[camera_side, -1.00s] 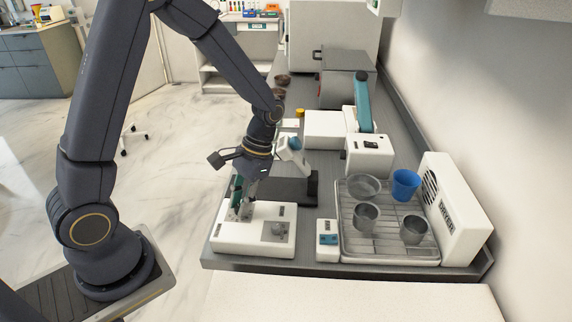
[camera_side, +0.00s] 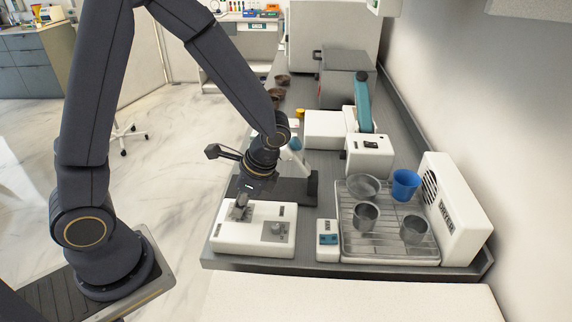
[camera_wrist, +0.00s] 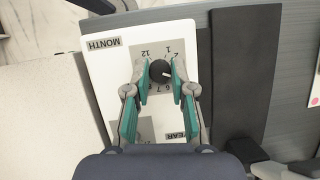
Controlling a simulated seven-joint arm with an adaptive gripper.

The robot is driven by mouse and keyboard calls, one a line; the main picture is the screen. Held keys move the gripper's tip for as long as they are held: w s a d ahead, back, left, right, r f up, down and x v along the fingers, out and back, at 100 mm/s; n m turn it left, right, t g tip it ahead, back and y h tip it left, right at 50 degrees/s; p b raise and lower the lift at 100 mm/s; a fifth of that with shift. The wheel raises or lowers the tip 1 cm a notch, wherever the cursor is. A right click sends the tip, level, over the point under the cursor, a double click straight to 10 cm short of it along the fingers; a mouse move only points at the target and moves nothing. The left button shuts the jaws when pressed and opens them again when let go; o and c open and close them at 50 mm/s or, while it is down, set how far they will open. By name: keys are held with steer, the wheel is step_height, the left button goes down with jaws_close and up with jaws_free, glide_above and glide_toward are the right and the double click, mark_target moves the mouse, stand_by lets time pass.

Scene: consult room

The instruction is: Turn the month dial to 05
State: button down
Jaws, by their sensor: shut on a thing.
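The month dial is a dark round knob (camera_wrist: 158,71) on a grey printed plate beside the MONTH label (camera_wrist: 103,44) in the wrist view. My gripper (camera_wrist: 161,76) is shut on this knob, one teal-backed finger on each side. A small white mark on the knob points right and slightly down in the picture. The numbers 12, 1, 2, 6 and 7 show partly around it; the fingers hide others, so I cannot read the exact setting. In the side view my gripper (camera_side: 240,210) stands over the left of the white dial box (camera_side: 250,240) and hides the knob.
A small white device (camera_side: 327,240) stands right of the box. A rack (camera_side: 390,246) with metal cups and a blue cup (camera_side: 405,185) lies further right.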

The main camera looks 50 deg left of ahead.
steer(key=shift+s+m+t+y, duration=0.15)
steer(key=shift+m+t, duration=0.3)
steer(key=shift+m, duration=0.65)
steer(key=shift+w+m+t+y, duration=0.1)
steer(key=shift+m+t+y, duration=0.25)
steer(key=shift+m, duration=0.75)
steer(key=c, duration=1)
jaws_free()
steer(key=s+v, duration=0.1)
steer(key=v, duration=1.1)
steer(key=shift+w, duration=0.35)
steer(key=shift+a+r, duration=0.15)
steer(key=shift+a, duration=0.1)
